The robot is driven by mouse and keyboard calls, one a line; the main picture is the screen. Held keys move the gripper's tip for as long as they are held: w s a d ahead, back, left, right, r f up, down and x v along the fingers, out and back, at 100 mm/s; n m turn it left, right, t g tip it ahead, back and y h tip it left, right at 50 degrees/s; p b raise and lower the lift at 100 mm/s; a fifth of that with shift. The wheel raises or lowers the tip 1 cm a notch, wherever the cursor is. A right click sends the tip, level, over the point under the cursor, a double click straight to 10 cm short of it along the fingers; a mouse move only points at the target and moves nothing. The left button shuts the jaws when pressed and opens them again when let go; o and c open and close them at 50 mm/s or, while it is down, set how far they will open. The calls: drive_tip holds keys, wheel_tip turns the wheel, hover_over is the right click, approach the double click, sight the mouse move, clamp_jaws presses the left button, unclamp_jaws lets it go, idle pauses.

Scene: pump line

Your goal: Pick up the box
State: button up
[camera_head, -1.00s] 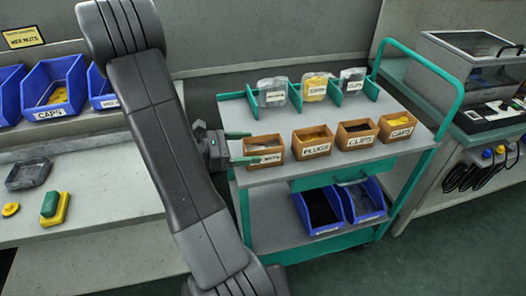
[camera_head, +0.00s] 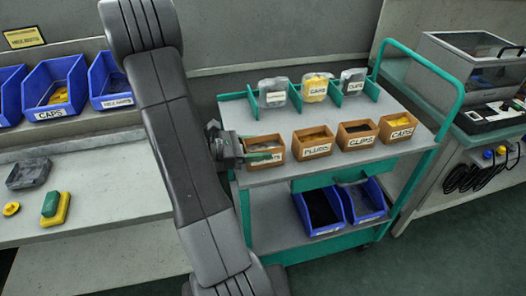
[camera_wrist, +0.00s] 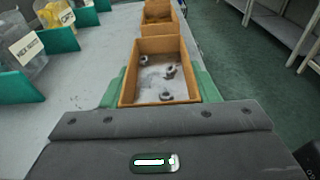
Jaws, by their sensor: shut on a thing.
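The leftmost orange box (camera_head: 251,142) stands in the front row on the top of the teal cart, its label mostly hidden by my gripper. In the wrist view the box (camera_wrist: 126,96) is upright, with several small metal nuts on its floor. My gripper (camera_head: 262,154) reaches in from the left. Its green fingers lie along the two long sides of the box, shut on it. The box appears to be still at cart-top level; I cannot tell whether it touches the surface.
Orange boxes of plugs (camera_head: 312,146), clips (camera_head: 357,137) and caps (camera_head: 397,128) stand to the right in the row. Clear bins between teal dividers (camera_head: 294,96) stand behind. The cart's handle (camera_head: 452,85) rises at right. Blue bins (camera_head: 56,88) stand on the left bench.

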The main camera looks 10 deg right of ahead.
drive_tip(key=shift+r, duration=0.1)
wheel_tip(320, 180, up, 10)
drive_tip(key=shift+f+p, duration=0.1)
drive_tip(key=shift+p, duration=0.55)
idle(0.7)
